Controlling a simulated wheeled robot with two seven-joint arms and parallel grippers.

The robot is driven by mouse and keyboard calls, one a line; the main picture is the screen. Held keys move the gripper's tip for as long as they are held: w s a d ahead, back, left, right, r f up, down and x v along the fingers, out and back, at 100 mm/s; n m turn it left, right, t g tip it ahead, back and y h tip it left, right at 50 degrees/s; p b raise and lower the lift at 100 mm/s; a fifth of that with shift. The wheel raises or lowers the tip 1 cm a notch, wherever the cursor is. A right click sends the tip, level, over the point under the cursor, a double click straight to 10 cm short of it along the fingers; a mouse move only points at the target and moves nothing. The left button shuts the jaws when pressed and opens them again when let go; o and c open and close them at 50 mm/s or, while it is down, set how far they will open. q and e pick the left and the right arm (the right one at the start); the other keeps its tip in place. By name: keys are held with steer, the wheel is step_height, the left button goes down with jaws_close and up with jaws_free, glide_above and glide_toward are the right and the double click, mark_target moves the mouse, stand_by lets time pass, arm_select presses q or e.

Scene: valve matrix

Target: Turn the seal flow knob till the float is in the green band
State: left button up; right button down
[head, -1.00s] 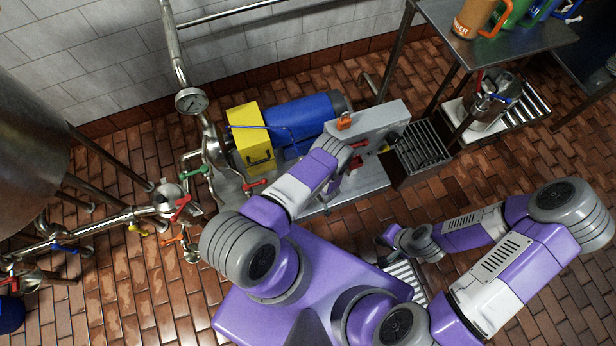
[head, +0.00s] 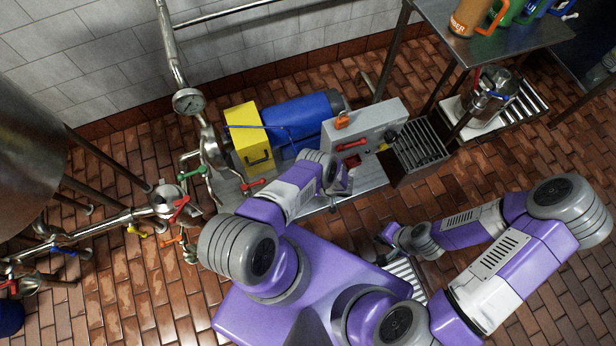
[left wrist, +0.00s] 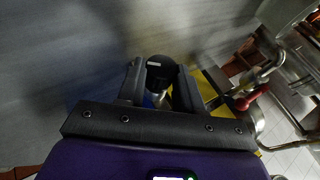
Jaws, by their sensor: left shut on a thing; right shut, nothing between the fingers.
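In the left wrist view, a dark round knob (left wrist: 159,70) with a pale mark sits between the fingers of my left gripper (left wrist: 160,88), which is shut on it. A metallic part shows just below the knob. In the head view my left gripper (head: 343,182) is in front of the grey pump skid panel (head: 365,125), and the knob is hidden there. I cannot make out the float or the green band in either view. My right gripper (head: 384,238) is shut and empty, low beside my base and away from the panel.
A yellow box (head: 249,138) and a blue motor (head: 303,122) stand behind-left. Pipes with coloured valve handles (head: 181,207) run at left. A grated drain box (head: 421,150) stands right. The front-right floor is open.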

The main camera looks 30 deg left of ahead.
arm_select(q)
steer(key=o, duration=1)
steer(key=shift+o, duration=0.2)
steer(key=p+v, duration=0.2)
steer(key=v, duration=0.5)
steer(key=shift+d+r, duration=0.2)
